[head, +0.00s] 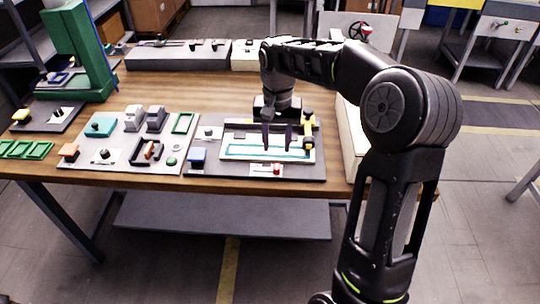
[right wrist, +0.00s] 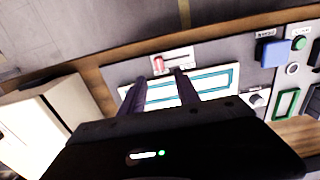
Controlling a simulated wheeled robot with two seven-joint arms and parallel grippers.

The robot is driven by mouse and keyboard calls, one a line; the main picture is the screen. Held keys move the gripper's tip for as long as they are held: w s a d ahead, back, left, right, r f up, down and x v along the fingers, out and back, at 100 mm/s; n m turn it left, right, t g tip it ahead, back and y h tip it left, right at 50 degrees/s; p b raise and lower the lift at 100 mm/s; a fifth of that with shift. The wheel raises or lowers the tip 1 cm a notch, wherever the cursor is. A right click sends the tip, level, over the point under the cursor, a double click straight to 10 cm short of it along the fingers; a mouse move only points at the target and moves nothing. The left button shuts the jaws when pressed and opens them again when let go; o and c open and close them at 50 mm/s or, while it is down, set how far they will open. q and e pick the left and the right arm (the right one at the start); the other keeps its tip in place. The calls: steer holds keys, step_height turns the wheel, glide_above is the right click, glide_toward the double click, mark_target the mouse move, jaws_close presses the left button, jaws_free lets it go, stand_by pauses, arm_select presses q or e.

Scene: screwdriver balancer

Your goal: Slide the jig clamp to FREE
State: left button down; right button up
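The jig is a pale plate with a teal outline (head: 236,151) on a dark base panel at the table's front, right of centre. A small white slider plate (head: 259,170) with a red knob (head: 276,168) sits at its front edge. The red knob (right wrist: 158,63) also shows in the right wrist view, near the left end of its plate there. Its markings are too small to read. My right gripper (head: 277,148) points down over the jig, its two dark fingers apart and empty. In the right wrist view the fingertips (right wrist: 159,75) appear close to the slider plate. My left gripper is out of view.
A blue block (head: 197,156) stands left of the jig, and a yellow-and-black part (head: 308,143) at its right. A panel with several controls (head: 130,155) lies further left. A cream box (head: 352,140) stands close on the right. A green stand (head: 80,50) is at the back left.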

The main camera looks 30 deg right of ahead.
mark_target(277, 166)
steer(key=shift+s+r, duration=0.1)
steer(key=shift+s, duration=0.15)
steer(key=shift+w+f+p, duration=0.1)
steer(key=shift+f+p, duration=0.2)
steer(key=shift+f, duration=3.7)
jaws_close()
